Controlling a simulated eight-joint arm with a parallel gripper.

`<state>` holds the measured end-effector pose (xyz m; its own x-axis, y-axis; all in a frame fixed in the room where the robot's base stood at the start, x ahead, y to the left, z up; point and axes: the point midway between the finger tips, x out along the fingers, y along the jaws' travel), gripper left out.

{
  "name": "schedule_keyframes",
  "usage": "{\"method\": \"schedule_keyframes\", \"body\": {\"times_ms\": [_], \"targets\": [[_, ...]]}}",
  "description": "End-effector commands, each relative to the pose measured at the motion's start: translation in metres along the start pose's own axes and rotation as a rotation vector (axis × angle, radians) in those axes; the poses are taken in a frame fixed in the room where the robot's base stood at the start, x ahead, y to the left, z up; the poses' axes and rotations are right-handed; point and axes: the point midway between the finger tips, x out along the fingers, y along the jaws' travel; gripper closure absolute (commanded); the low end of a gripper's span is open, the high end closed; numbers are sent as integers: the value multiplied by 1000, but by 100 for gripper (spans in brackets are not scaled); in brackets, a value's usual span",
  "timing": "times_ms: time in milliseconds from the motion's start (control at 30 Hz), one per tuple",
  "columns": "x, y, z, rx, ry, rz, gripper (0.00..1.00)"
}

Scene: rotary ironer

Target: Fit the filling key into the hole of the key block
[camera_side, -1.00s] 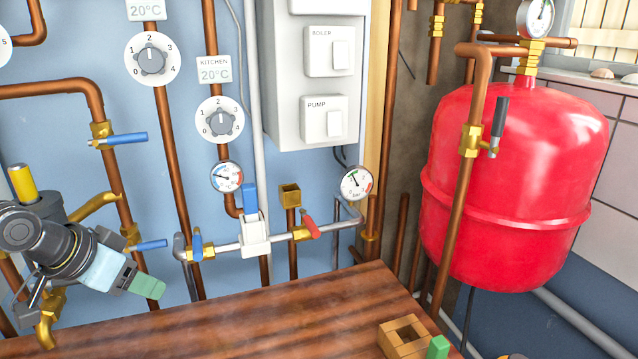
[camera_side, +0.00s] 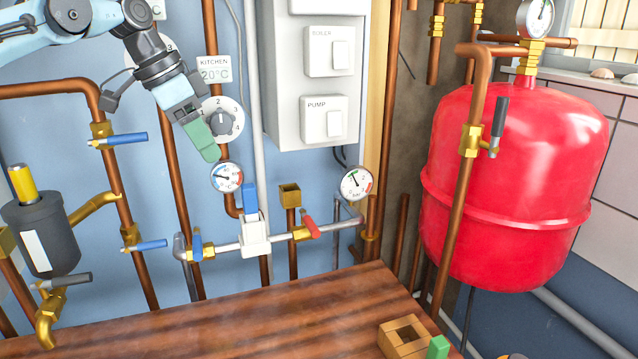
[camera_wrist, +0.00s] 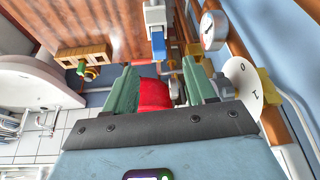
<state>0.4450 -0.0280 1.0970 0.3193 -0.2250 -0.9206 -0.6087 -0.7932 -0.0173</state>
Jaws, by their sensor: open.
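A white block (camera_side: 255,238) sits in the horizontal pipe, and a blue upright piece (camera_side: 250,198) rises from its top. They look like the key block and filling key, but I cannot tell for certain or how deep the blue piece sits. Both show in the wrist view, the white block (camera_wrist: 155,14) above the blue piece (camera_wrist: 158,46). A wooden block (camera_side: 398,347) with a square hole is on the table, with a green piece (camera_side: 438,347) beside it. My gripper (camera_side: 210,153) has green fingers, is open and empty, and is in front of the kitchen dial, up and left of the blue piece.
Blue lever (camera_side: 197,243) and red lever (camera_side: 312,228) flank the white block on the pipe. A pressure gauge (camera_side: 356,183) and an open brass socket (camera_side: 290,194) are nearby. A red tank (camera_side: 510,180) is right. The tabletop (camera_side: 230,315) is mostly bare.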

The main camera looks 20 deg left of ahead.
Motion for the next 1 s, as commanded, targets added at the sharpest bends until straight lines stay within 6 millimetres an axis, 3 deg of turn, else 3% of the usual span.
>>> {"method": "schedule_keyframes", "body": {"times_ms": [133, 367, 733, 1000], "targets": [[-3, -7, -16, 76, -6, 45, 45], [-1, -9, -23, 116, -7, 67, 45], [50, -5, -22, 115, -7, 68, 45], [68, -3, -22, 116, -7, 67, 45]]}}
